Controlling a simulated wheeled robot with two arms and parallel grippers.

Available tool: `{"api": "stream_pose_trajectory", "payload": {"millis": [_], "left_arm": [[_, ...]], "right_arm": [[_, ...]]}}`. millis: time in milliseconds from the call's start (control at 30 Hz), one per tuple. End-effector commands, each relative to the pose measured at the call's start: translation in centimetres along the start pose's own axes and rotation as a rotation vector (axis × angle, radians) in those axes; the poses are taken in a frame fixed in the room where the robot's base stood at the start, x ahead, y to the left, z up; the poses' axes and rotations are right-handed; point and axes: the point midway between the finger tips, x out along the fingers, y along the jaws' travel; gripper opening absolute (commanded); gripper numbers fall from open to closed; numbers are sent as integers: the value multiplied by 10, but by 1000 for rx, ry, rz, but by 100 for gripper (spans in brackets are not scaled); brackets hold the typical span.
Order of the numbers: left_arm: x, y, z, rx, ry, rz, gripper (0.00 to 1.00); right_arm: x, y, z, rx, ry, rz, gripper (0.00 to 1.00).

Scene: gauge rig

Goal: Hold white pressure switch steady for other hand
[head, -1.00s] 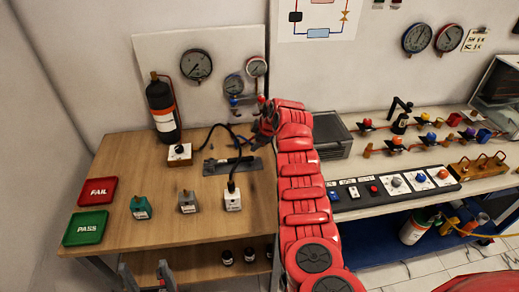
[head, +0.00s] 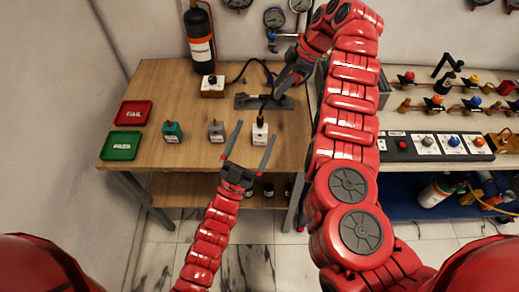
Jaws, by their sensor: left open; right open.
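The white pressure switch (head: 260,133) stands upright near the front edge of the wooden table, with a dark fitting and black hose rising from its top. My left gripper (head: 257,130) is open, coming from the front, its two fingers on either side of the white switch in the picture. Whether they touch it I cannot tell. My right gripper (head: 281,88) is behind the switch, near the hose and the grey fixture (head: 248,101); its fingers are small and partly hidden by its own arm.
A grey switch (head: 216,132) and a teal switch (head: 173,133) stand left of the white one. The red FAIL tray (head: 134,113) and green PASS tray (head: 121,146) lie at the left. A black-and-orange bottle (head: 200,45) and a white-topped block (head: 213,87) are behind.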

Motion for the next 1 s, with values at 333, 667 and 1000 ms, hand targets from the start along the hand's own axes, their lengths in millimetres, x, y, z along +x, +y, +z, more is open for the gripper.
{"api": "stream_pose_trajectory", "payload": {"millis": [333,667,1000], "left_arm": [[17,35,92,-52,-516,-29,100],[-14,21,127,-44,-887,-266,100],[-39,7,128,-51,-1022,-430,100]], "right_arm": [[0,0,0,1,0,1,50],[0,0,0,1,0,1,50],[0,0,0,0,0,1,50]]}}
